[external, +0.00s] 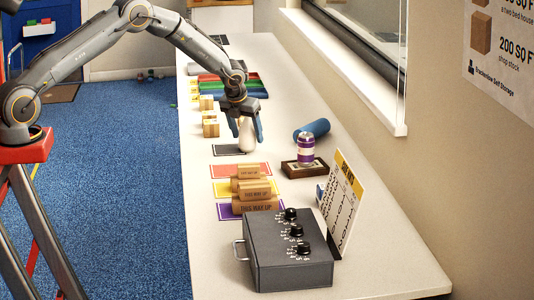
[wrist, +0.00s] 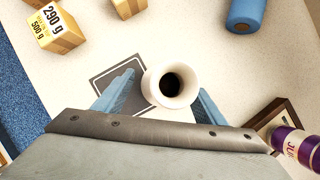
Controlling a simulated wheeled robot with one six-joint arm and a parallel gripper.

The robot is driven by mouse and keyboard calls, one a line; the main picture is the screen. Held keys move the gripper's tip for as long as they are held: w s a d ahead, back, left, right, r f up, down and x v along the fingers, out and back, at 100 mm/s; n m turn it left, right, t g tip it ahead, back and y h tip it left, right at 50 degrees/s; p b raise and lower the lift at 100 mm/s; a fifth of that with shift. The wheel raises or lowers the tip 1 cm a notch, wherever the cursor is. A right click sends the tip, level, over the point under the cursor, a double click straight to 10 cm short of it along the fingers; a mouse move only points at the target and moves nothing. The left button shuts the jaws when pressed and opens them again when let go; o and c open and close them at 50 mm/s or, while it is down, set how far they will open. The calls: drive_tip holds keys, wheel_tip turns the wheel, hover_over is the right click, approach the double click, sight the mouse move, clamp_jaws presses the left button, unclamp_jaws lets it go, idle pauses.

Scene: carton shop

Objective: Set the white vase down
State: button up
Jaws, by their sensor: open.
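The white vase (external: 246,137) stands upright on the white counter, close to the right side of a dark square mat (external: 228,150). In the wrist view the vase (wrist: 180,75) shows its round rim and dark mouth, and it partly overlaps the right edge of the dark mat (wrist: 113,82). My gripper (external: 247,132) is lowered around the vase. In the wrist view its blue fingers (wrist: 163,98) are open, one on each side of the vase, with a gap at the left finger. The vase's base is hidden in the wrist view.
A purple can (external: 306,150) stands in a wooden tray (external: 290,169) to the right. A blue cylinder (external: 312,130) lies behind it. Stacked cartons (external: 256,205) and a grey knob box (external: 288,262) are nearer. Small cartons (external: 210,127) line the counter's left side.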

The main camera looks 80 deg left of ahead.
drive_tip(key=b+v, duration=0.2)
drive_tip(key=v, duration=1)
drive_tip(key=shift+b, duration=0.4)
drive_tip(key=s+d+n+h, duration=0.1)
drive_tip(key=s+d+n, duration=0.4)
drive_tip(key=d, duration=0.6)
drive_tip(key=s+d+n+h, duration=0.1)
drive_tip(key=s+d+n, duration=0.4)
drive_tip(key=d, duration=0.6)
drive_tip(key=s+d+f+n+h, duration=0.1)
drive_tip(key=s+d+n, duration=0.6)
drive_tip(key=s, duration=0.3)
drive_tip(key=s+d+f+n+g+h, duration=0.1)
drive_tip(key=s+d+n, duration=0.7)
drive_tip(key=s, duration=0.3)
drive_tip(key=shift+s+d, duration=0.2)
drive_tip(key=shift+d, duration=0.7)
drive_tip(key=shift+f, duration=0.15)
